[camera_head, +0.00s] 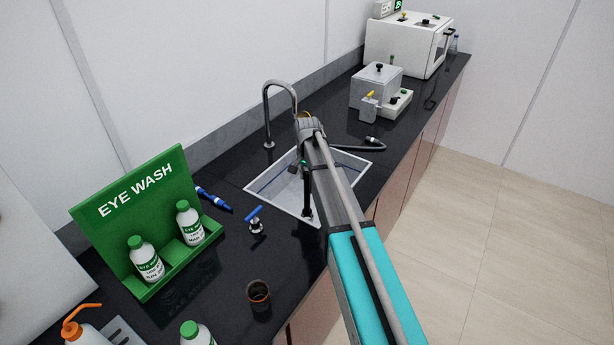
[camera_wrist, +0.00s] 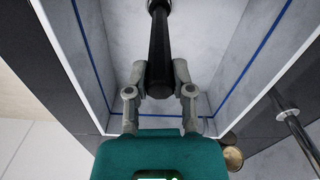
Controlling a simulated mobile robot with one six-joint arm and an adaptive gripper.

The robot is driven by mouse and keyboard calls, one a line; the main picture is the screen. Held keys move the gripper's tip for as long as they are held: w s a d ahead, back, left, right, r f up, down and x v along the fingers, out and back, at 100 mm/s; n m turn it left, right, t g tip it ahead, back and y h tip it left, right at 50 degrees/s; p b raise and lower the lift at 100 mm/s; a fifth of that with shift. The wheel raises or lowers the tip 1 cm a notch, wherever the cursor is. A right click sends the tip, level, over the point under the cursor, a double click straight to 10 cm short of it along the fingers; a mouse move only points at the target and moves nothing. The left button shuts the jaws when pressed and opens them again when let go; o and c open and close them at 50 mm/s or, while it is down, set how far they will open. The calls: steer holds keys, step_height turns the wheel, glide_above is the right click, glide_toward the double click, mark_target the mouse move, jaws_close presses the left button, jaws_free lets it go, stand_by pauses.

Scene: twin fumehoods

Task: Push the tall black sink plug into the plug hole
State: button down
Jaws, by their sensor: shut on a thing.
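The tall black sink plug (camera_wrist: 159,50) stands in the white sink (camera_head: 270,184). My gripper (camera_wrist: 160,78) is shut on the plug near its top end, one finger on each side. In the wrist view the plug's far end meets a grey metal ring (camera_wrist: 150,4) at the top edge of the picture, which looks like the plug hole. How deep the plug sits in it cannot be told. In the head view the plug (camera_head: 307,190) shows as a dark upright shaft beside my arm, which hides my gripper and part of the sink.
A curved metal tap (camera_head: 267,110) stands behind the sink. A blue-handled valve (camera_head: 255,220) and a brown cup (camera_head: 259,294) stand on the black worktop left of it. A green eye wash stand (camera_head: 135,210) is at the left. A grey box device (camera_head: 376,88) stands beyond the sink.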

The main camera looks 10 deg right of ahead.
steer(key=shift+f+b, duration=1.05)
steer(key=shift+c, duration=2)
jaws_free()
steer(key=shift+r, duration=0.1)
step_height(320, 180, up, 8)
steer(key=p, duration=0.8)
steer(key=shift+r+p, duration=0.25)
steer(key=shift+p, duration=0.15)
steer(key=s+n, duration=0.7)
steer(key=s, duration=2)
steer(key=shift+n, duration=0.3)
steer(key=shift+s+a, duration=0.1)
